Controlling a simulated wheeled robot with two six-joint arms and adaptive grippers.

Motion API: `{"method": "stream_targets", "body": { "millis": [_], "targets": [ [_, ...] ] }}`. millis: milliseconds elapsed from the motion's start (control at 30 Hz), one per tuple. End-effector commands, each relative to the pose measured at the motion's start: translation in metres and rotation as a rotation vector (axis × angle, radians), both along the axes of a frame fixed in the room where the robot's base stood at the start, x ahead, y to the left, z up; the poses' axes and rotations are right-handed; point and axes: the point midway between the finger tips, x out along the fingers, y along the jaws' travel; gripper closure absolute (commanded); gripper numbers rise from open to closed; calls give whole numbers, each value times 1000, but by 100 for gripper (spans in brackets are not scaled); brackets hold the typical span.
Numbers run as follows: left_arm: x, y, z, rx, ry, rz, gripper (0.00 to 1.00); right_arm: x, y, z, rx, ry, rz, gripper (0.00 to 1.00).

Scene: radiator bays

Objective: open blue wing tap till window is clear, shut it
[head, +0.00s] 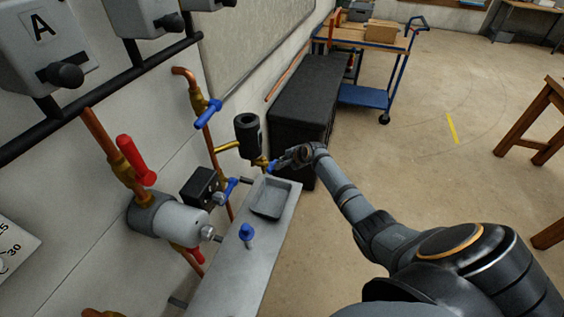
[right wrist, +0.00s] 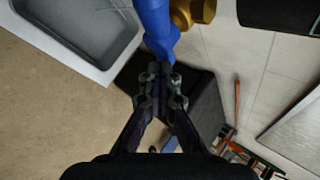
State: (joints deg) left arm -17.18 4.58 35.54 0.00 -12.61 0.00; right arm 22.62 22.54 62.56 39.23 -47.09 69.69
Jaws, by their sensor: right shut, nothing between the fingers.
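A blue tap handle (head: 272,166) sits by brass fittings below a black cylinder (head: 249,137), just above the far end of a grey shelf. My right gripper (head: 288,158) is beside this handle, shut and empty. In the right wrist view a large blue handle (right wrist: 156,28) comes down from the top, its lower end at or just beyond my closed fingertips (right wrist: 161,88); I cannot tell whether they touch. Other blue handles are on the copper pipe (head: 208,113) and near a black box (head: 228,190). No window's contents can be made out. My left gripper is out of view.
A grey tray (head: 271,213) stands on the shelf (head: 222,288), with a small blue-topped item (head: 247,232) near it. Red handles (head: 136,160) and a pale cylinder (head: 168,221) line the wall.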

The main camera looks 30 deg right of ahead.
Motion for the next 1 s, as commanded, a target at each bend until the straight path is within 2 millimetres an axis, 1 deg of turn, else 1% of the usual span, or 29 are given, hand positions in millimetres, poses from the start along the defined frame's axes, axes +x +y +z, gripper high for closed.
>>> {"method": "stream_targets", "body": {
  "millis": [1000],
  "targets": [
    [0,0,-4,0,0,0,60,2,-1,-4,130,110,0,100]
  ]
}}
